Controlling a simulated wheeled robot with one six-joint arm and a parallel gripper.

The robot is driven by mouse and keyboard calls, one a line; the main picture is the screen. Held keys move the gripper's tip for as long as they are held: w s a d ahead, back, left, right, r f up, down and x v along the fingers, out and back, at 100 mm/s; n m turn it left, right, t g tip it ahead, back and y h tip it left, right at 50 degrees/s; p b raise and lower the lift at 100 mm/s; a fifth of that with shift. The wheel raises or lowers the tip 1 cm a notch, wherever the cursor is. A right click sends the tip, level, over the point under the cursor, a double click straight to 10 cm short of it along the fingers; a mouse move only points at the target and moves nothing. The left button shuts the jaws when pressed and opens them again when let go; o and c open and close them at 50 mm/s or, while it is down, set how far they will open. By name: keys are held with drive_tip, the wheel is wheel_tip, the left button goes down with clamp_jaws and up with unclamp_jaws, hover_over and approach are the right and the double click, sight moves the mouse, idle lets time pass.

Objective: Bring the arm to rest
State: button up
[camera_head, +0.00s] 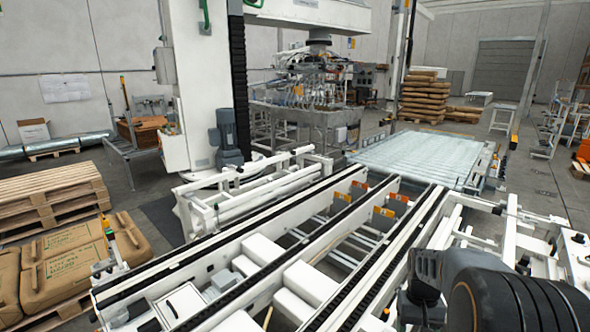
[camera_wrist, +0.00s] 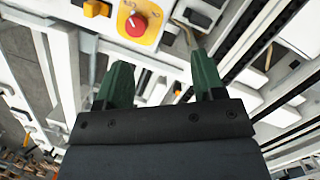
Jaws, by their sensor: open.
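In the wrist view my gripper (camera_wrist: 160,85) shows as two dark green fingers spread apart, with nothing between them. Beyond the fingertips, at the top, is a red rotary knob (camera_wrist: 136,26) on a yellow round plate. The plate is fixed to a white machine panel. The fingers appear apart from the knob, though the distance is hard to judge. In the head view my dark arm links fill the lower right corner, and the gripper itself is not visible there.
A white conveyor frame (camera_head: 375,255) with black chain tracks runs close beside my arm. A palletizer column (camera_head: 185,90) stands behind it. Wooden pallets (camera_head: 50,195) and brown sacks (camera_head: 75,255) are at the left. Open floor (camera_head: 545,195) lies at the right.

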drive_tip(key=s+a+r+n+t, duration=0.1)
drive_tip(key=s+a+r+t, duration=0.2)
drive_tip(key=a, duration=0.3)
drive_tip(key=s+a+r+n+t, duration=0.1)
drive_tip(key=s+a+r+t, duration=0.1)
drive_tip(key=s+a+r, duration=0.4)
drive_tip(key=shift+a+t+p, duration=0.35)
drive_tip(key=shift+a+t, duration=0.05)
drive_tip(key=shift+a, duration=0.05)
drive_tip(key=shift+s+a+r+n, duration=0.1)
drive_tip(key=shift+a+r+n, duration=0.15)
drive_tip(key=shift+a+n, duration=0.05)
